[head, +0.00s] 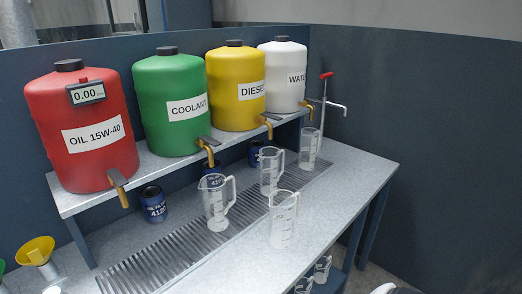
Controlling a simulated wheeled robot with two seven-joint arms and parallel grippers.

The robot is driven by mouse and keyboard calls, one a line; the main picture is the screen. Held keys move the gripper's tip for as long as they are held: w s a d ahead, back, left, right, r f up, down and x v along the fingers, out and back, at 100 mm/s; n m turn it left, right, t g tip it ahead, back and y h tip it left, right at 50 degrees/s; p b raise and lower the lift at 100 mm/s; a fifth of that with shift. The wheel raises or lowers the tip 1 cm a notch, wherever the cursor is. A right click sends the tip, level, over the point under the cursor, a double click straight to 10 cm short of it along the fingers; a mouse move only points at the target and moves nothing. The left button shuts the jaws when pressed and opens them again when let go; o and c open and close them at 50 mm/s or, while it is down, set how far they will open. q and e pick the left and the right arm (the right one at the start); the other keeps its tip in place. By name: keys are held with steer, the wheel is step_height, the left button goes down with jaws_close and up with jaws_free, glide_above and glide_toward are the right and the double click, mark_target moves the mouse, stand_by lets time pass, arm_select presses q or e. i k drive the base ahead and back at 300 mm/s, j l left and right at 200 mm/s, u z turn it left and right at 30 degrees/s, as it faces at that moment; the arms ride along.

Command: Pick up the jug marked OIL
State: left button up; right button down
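Several clear measuring jugs with handles are in the head view; no OIL mark is legible on any of them. One jug (216,205) stands on the drain grate at the middle. Another jug (269,172) is farther back on the grate, and a third jug (310,146) is at its far end. A jug (283,220) stands on the bare bench top nearer the front edge. Two smaller-looking jugs (322,268) (303,286) are below the bench at the right. A red tank (83,140) reads "OIL 15W-40". Neither gripper can be made out.
Green coolant (172,133), yellow diesel (236,111) and white water (284,94) tanks stand on the raised shelf, with taps jutting forward. Dark blue cans (153,205) sit beneath. A yellow funnel (37,250) is at lower left. The bench's right end is clear.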

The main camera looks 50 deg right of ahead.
mark_target(282, 203)
steer(key=z, duration=1.7)
steer(key=i+l, duration=0.1)
steer(key=l, duration=0.25)
steer(key=i+l+u, duration=0.15)
steer(key=l+u, duration=0.25)
steer(key=l, duration=0.45)
steer(key=l+u, duration=0.4)
steer(key=l, duration=0.45)
steer(key=i, duration=0.05)
